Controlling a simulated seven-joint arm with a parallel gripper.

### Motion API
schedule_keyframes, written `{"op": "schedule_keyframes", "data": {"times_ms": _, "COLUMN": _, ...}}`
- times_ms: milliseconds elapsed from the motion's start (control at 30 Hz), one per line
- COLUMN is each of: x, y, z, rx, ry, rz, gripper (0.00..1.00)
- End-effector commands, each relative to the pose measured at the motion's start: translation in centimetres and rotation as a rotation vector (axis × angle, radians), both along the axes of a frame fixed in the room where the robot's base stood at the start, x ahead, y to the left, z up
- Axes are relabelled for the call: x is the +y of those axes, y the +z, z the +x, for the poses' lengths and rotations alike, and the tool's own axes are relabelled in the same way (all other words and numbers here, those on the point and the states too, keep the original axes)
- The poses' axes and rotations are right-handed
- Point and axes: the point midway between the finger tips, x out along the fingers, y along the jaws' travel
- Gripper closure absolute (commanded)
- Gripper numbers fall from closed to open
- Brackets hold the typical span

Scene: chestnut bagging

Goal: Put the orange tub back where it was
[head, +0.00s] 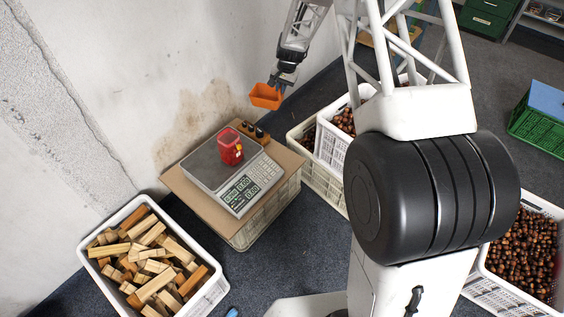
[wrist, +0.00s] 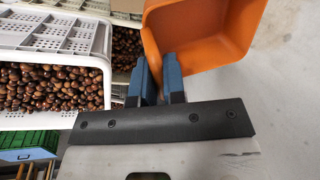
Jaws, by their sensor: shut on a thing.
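The orange tub (head: 265,96) is in the air in the head view, above and behind the weighing scale. It fills the upper right of the wrist view (wrist: 205,40). My gripper (head: 284,84) is shut on the tub's edge. In the wrist view its two blue fingers (wrist: 160,80) pinch the tub's near side. The tub looks empty in the part of its inside that shows. The tub is apart from the scale and the crates below.
A scale (head: 235,170) with a red container (head: 230,147) stands on cardboard over a crate. White crates of chestnuts (head: 335,128) lie to its right. A crate of wood blocks (head: 205,300) stands at front left. A stained wall (head: 150,70) rises behind.

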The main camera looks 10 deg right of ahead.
Motion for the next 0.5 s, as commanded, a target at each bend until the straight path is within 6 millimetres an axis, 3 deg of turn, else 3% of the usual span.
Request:
{"op": "schedule_keyframes", "data": {"times_ms": 133, "x": -3.5, "y": -0.1, "z": 0.7, "rx": -0.003, "ry": 0.036, "rz": 0.01, "gripper": 1.0}}
{"op": "schedule_keyframes", "data": {"times_ms": 233, "x": -5.5, "y": -1.4, "z": 1.1, "rx": -0.005, "ry": 0.044, "rz": 0.018, "gripper": 1.0}}
{"op": "schedule_keyframes", "data": {"times_ms": 500, "x": -6.3, "y": -7.7, "z": 1.2, "rx": -0.011, "ry": -0.04, "rz": 0.031, "gripper": 1.0}}
